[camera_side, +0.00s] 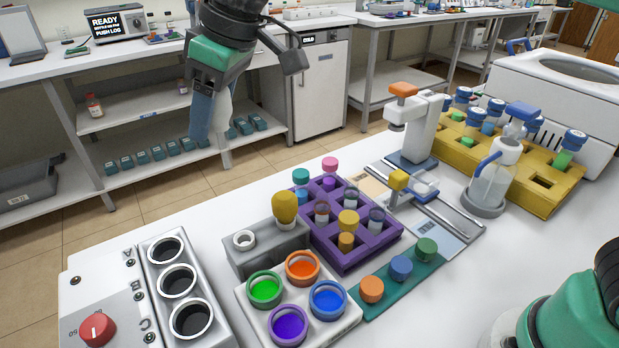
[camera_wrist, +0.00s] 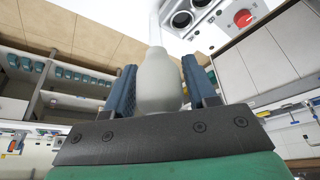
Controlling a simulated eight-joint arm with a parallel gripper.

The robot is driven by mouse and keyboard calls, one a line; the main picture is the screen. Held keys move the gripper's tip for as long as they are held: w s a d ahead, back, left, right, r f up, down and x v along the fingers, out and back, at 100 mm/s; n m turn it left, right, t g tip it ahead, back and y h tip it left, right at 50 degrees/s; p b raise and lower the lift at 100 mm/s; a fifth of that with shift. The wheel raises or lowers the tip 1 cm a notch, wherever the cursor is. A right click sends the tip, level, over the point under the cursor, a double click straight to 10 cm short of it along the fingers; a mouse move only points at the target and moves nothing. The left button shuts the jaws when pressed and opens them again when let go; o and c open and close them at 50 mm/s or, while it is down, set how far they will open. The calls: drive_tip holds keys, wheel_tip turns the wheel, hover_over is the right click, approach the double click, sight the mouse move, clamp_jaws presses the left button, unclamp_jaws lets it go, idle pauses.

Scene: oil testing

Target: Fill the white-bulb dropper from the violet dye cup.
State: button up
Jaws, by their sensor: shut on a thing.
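My gripper (camera_side: 209,125) is high above the floor side of the bench, left of the dye tray, in the side view. Its blue fingers are shut on the white-bulb dropper (camera_side: 223,106). In the wrist view, the pale bulb (camera_wrist: 160,80) sits between the fingers, with a clear stem beyond it. Whether liquid is in the stem cannot be told. The violet dye cup (camera_side: 288,327) stands in the front-left well of the white dye tray (camera_side: 336,337), well below and right of my gripper. Its violet surface is uncovered.
Green (camera_side: 264,289), orange (camera_side: 302,268) and blue (camera_side: 327,299) cups share the tray. Behind it, a grey holder (camera_side: 262,258) has a yellow-bulb dropper (camera_side: 285,207) and an empty socket. A purple rack (camera_side: 345,262) of vials stands right. A white A-B-C box (camera_side: 108,285) stands left.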

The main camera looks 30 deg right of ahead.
drive_tip(key=shift+r, duration=0.45)
drive_tip(key=shift+s+a, duration=0.1)
drive_tip(key=shift+s, duration=0.05)
drive_tip(key=s+f+n+g+y, duration=0.1)
drive_tip(key=s+f+n, duration=0.5)
drive_tip(key=s+f, duration=0.7)
drive_tip(key=shift+s+a+f+g, duration=0.35)
drive_tip(key=shift+s+a+g, duration=0.1)
drive_tip(key=shift+s+g, duration=0.1)
drive_tip(key=shift+o, duration=0.6)
clamp_jaws()
drive_tip(key=shift+f, duration=2.05)
